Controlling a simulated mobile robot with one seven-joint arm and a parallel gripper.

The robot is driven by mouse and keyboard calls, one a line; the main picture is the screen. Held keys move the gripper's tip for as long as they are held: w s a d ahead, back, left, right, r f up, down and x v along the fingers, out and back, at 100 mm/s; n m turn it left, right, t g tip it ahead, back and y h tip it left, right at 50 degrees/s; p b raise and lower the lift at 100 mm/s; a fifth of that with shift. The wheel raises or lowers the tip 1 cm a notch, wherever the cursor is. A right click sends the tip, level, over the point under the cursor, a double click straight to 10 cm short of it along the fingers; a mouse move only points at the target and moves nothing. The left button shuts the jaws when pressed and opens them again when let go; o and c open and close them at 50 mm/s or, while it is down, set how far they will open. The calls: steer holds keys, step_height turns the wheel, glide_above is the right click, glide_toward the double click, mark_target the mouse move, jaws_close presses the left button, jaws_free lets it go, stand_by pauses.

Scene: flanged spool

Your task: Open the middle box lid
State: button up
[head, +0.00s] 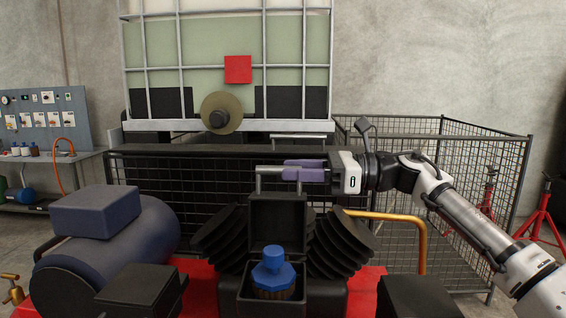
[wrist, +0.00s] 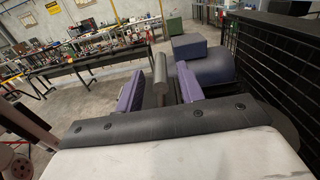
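The middle box (head: 272,295) stands at the front centre, with a blue-topped item (head: 273,268) inside it. Its dark lid (head: 278,222) stands upright at the back, so the box is open. A silver bar handle (head: 264,169) rises above the lid's top edge. My gripper (head: 285,169) reaches in from the right, its purple fingers level with the bar. In the wrist view, the grey bar (wrist: 160,76) lies between the two fingers (wrist: 158,84), with a gap visible on each side. The gripper is open around the bar.
Dark closed boxes stand at left (head: 140,291) and right (head: 420,297). Black ribbed bellows (head: 224,240) flank the lid. A blue tank (head: 120,245) lies at left, an orange pipe (head: 400,218) at right. A mesh cage (head: 470,190) and a framed container (head: 190,50) stand behind.

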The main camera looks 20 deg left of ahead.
steer(key=shift+p+x, duration=0.3)
steer(key=shift+x, duration=1.15)
steer(key=shift+c, duration=0.4)
jaws_close()
